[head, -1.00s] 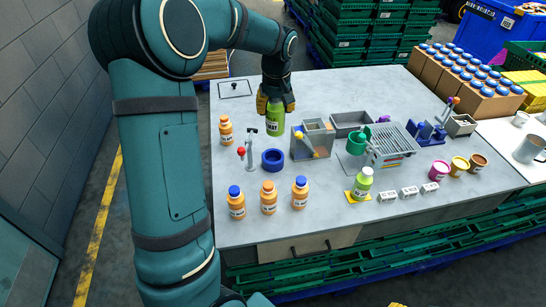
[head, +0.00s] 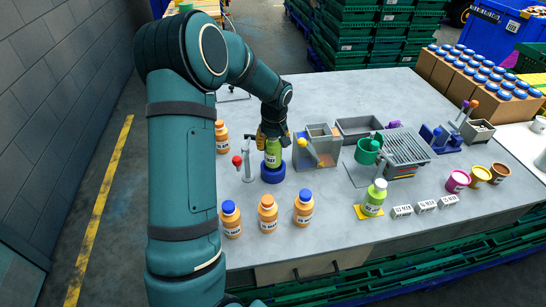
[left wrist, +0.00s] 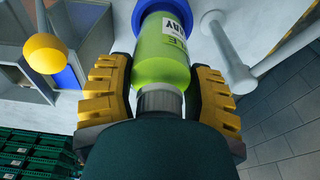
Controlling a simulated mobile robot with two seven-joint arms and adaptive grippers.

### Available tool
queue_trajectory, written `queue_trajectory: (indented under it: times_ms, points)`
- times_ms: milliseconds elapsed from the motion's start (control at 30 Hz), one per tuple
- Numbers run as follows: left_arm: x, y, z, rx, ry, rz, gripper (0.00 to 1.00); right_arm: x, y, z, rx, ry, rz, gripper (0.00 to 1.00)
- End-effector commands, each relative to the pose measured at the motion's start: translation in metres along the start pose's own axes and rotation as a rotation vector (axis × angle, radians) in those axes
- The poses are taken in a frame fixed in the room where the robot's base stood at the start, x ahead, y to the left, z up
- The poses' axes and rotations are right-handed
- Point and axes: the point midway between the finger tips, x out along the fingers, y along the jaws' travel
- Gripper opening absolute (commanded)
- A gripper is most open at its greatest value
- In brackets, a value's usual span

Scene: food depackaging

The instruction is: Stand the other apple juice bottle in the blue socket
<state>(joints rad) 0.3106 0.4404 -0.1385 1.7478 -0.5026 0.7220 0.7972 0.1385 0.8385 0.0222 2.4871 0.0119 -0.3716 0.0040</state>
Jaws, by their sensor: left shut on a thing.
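A green apple juice bottle (head: 272,154) stands upright at the blue socket (head: 272,174), a round blue ring on the table. My left gripper (head: 273,134) is shut on the bottle from above, its yellow fingers on both sides near the grey cap. In the left wrist view the bottle (left wrist: 162,62) points base-first into the blue ring (left wrist: 140,8), between the fingers (left wrist: 163,95). The base appears inside the ring; I cannot tell whether it rests on the bottom. Another green bottle (head: 374,199) with a white cap stands on a yellow pad. My right gripper is not in view.
A tap-like post with a red knob (head: 247,168) stands close left of the socket. A grey box with a yellow-knobbed lever (head: 318,150) is close right. Several orange bottles (head: 267,214) stand in front and left. White label blocks (head: 426,206) line the front right.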

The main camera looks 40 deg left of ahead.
Motion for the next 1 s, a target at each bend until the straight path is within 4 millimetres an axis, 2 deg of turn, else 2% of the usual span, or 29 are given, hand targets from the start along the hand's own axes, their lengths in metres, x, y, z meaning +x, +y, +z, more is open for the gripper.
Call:
queue_trajectory:
  times_ms: [167,433,833,867,900,933,1000]
  points:
    - [0.012,0.000,0.002,0.000,0.000,0.000,0.12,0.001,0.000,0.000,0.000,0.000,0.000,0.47]
    - [0.044,0.000,0.007,0.001,-0.001,0.000,0.12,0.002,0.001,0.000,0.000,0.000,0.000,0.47]
    - [0.049,0.000,0.007,0.000,0.002,0.001,0.12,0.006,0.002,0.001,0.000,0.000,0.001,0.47]
    - [0.049,0.000,0.008,0.000,0.001,0.001,0.65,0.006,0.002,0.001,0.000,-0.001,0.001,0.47]
    - [0.048,0.000,0.007,0.000,0.001,0.001,0.79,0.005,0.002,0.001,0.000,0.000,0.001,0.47]
    - [0.048,0.000,0.007,0.000,0.001,0.001,0.86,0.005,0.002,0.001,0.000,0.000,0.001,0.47]
    - [0.048,0.000,0.007,0.000,0.001,0.001,0.86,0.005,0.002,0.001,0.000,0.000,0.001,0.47]
